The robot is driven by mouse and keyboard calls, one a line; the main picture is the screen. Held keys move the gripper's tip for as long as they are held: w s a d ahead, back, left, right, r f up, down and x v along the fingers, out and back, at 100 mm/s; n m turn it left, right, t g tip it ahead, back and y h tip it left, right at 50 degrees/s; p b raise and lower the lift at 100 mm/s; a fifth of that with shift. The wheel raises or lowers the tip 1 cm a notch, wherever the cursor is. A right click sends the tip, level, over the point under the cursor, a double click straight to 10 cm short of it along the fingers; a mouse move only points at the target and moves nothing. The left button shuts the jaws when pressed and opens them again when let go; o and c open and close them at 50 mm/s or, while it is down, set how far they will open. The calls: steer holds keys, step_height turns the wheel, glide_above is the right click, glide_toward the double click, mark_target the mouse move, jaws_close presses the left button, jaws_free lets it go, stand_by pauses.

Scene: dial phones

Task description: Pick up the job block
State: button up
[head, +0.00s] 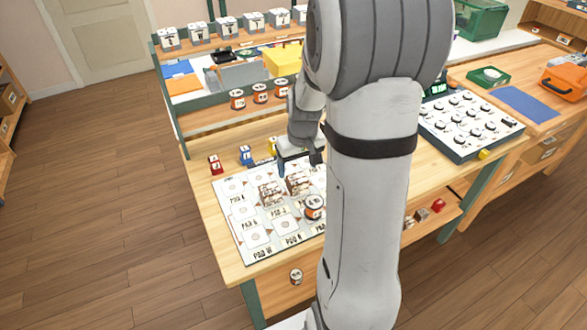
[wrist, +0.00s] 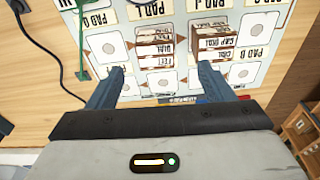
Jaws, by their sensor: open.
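My gripper (head: 299,160) is open above the back part of the white pad board (head: 236,185). Its two fingers also show, spread apart and empty, in the wrist view (wrist: 161,72). Two brown-and-white printed boxes stand on the board: the left one (head: 271,192) and the right one (head: 298,183). They also show beyond the fingertips in the wrist view, left (wrist: 155,46) and right (wrist: 210,38). Behind the board are a red block (head: 215,165), a blue block (head: 246,155) and a yellow block (head: 272,145). I cannot tell which thing is the job block.
A round orange-and-white drum (head: 313,208) stands on the board near my arm, with several similar drums (head: 260,93) on the rack. A panel with several dials (head: 465,120) lies to the right. My arm hides the middle of the bench. The floor (head: 110,190) is clear at left.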

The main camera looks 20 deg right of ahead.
mark_target(297, 178)
steer(key=shift+w+d+f, duration=0.15)
steer(key=shift+d+f, duration=0.1)
steer(key=shift+f, duration=0.2)
steer(key=f, duration=0.2)
steer(key=w+f, duration=0.1)
steer(key=f, duration=0.4)
steer(key=shift+w+d+f+p, duration=0.1)
steer(key=shift+w+p, duration=0.15)
steer(key=shift+p, duration=0.05)
steer(key=shift+c, duration=0.3)
steer(key=c, duration=1)
